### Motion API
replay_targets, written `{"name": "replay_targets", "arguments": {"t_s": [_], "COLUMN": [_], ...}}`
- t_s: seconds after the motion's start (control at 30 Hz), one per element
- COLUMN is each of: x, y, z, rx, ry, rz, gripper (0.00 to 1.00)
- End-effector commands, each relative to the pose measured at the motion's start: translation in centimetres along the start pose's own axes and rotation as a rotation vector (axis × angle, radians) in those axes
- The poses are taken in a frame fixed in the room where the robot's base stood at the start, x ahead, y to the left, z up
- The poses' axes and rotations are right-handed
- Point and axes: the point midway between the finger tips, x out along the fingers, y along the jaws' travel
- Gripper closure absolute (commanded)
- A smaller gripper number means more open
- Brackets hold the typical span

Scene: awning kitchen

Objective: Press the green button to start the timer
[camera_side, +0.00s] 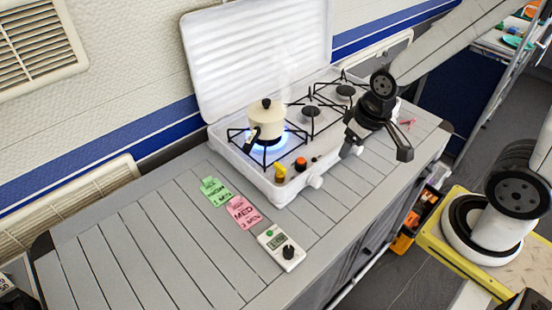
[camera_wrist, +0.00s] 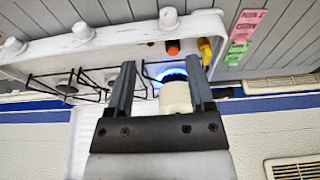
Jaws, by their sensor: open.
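The timer (camera_side: 281,248) is a small white box lying on the grey slatted counter, in front of the stove's left corner. It has a display, a black dial and a small green button (camera_side: 268,232) at its upper left end. My gripper (camera_side: 376,150) is open and empty. It hangs over the right part of the stove, well to the right of the timer and not touching it. In the wrist view my gripper's two fingers (camera_wrist: 160,64) are spread apart, with the stove beyond them. The timer does not show in the wrist view.
A cream pot (camera_side: 267,119) steams over a blue flame on the white stove (camera_side: 262,186). Yellow (camera_side: 280,172) and orange (camera_side: 301,164) knobs line its front. Green (camera_side: 215,191) and pink (camera_side: 243,211) notes lie beside the timer. The counter (camera_side: 150,250) left of them is clear.

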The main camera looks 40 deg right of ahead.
Motion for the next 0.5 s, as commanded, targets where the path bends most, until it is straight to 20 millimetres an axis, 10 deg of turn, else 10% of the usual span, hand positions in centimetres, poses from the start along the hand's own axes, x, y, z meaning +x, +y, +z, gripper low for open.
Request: {"name": "replay_targets", "arguments": {"t_s": [0.2,0.5], "x": [0.01,0.01], "y": [-0.01,-0.01], "z": [-0.01,-0.01], "rx": [0.0,-0.001], "ry": [0.0,0.0], "rz": [0.0,0.0], "gripper": [1.0,1.0]}}
